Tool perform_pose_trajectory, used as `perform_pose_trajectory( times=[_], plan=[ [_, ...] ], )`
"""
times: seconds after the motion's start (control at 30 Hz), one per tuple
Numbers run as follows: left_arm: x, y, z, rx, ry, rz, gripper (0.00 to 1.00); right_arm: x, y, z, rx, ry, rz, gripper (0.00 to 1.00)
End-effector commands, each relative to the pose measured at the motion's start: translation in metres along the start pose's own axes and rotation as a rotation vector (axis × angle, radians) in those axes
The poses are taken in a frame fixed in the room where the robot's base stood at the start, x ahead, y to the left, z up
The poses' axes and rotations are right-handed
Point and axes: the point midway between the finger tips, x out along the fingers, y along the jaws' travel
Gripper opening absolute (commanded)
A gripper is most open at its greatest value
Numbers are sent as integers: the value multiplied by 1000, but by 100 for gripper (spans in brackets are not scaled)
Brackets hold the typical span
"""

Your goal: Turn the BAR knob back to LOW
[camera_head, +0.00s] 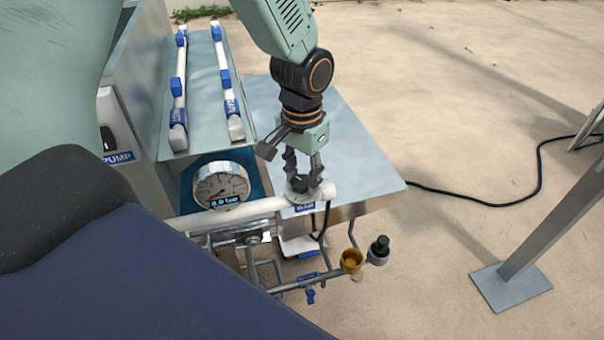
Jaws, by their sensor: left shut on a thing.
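My left gripper (302,180) comes down from the top of the picture and is shut on the dark BAR knob (300,187). The knob sits on a round grey base on the white pipe (255,208), above a blue label (304,207). The fingers hide much of the knob, so I cannot tell where it points. A round pressure gauge (221,186) stands left of the knob, and its display reads 0.0 bar. My right gripper is not in view.
A metal table (355,160) lies behind the knob. Two white rails with blue clips (180,85) lie on a panel at the upper left. A PUMP box (117,140) is at the left. A yellow cup (351,261) and a black-topped fitting (378,250) are at the lower right.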

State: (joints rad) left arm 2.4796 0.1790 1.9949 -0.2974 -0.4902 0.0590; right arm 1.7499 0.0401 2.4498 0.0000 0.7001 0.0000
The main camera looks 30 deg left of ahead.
Motion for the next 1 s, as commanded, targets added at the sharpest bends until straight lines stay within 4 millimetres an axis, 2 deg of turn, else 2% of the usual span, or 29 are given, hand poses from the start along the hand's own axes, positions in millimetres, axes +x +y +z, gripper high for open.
perform_pose_trajectory(
  times=[0.03, 0.2, 0.57, 1.0],
  plan=[
    [0, 0, 2, 2, -7, -1, 21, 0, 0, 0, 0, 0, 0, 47],
    [0, 0, 3, 3, -9, -1, 7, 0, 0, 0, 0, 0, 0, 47],
    [-1, 0, 3, -72, -11, -1, 7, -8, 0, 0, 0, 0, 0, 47],
    [-2, 0, 4, -440, -12, -3, 7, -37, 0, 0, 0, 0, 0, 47]
  ],
)
